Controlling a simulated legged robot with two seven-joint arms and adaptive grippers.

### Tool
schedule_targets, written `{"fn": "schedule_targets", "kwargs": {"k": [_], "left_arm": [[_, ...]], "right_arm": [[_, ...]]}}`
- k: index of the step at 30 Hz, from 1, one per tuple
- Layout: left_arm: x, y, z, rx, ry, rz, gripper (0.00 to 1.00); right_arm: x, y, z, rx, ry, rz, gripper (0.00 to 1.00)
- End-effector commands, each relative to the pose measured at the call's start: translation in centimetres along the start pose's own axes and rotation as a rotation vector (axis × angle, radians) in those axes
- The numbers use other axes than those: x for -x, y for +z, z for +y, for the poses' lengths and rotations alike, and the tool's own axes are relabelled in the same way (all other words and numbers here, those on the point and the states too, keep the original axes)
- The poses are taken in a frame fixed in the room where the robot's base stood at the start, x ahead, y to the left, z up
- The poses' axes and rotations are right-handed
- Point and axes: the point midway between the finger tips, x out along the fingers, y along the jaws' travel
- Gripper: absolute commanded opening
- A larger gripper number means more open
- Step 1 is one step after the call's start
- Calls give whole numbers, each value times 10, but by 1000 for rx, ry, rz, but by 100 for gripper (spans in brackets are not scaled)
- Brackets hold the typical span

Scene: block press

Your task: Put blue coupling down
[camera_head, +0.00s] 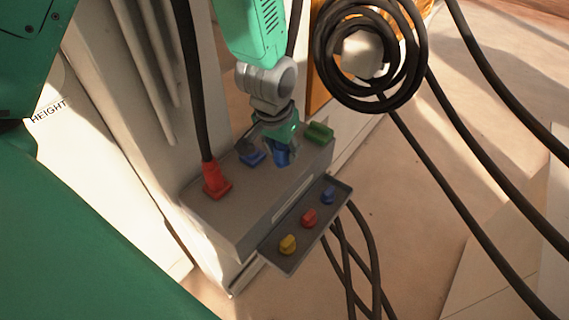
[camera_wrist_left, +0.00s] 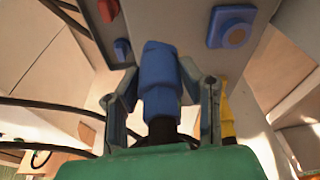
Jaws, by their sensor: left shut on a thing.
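My left gripper (camera_head: 282,141) is shut on a blue coupling (camera_head: 283,155) above the top of the grey block (camera_head: 225,213). In the left wrist view the blue coupling (camera_wrist_left: 160,82) sits between the two fingers, with a dark end toward the palm. A blue socket (camera_head: 251,157) on the block lies just left of the held coupling; a blue square fitting with a round centre (camera_wrist_left: 232,27) shows apart from it in the wrist view. Whether the held coupling touches the block cannot be told. My right gripper is not in view.
A red coupling (camera_head: 216,183) with a black cable stands at the block's left, a green fitting (camera_head: 319,132) at its far right. A tray (camera_head: 275,258) in front bears yellow, red and blue caps. Coiled black cable (camera_head: 325,70) hangs at upper right; loose cables run below.

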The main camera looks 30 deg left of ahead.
Motion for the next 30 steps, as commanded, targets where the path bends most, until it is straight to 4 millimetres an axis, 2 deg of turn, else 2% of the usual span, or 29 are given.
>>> {"fn": "schedule_targets", "kwargs": {"k": [4, 8, 17, 27, 28, 29, 30], "left_arm": [[-23, 7, 0, 1, 0, -4, 0], [-36, 9, 1, 0, -1, -2, 0], [-37, 9, 3, -1, -2, 0, 0], [-48, 11, 1, 0, -1, 0, 0], [-48, 11, 1, 0, 0, 0, 43], [-47, 11, 1, 0, 0, 0, 53], [-47, 11, 1, 0, 0, 0, 53]], "right_arm": [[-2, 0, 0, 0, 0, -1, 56], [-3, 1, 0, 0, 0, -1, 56], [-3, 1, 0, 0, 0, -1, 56], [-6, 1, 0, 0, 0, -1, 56], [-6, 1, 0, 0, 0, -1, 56], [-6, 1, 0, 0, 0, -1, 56], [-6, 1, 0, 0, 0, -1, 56]]}}
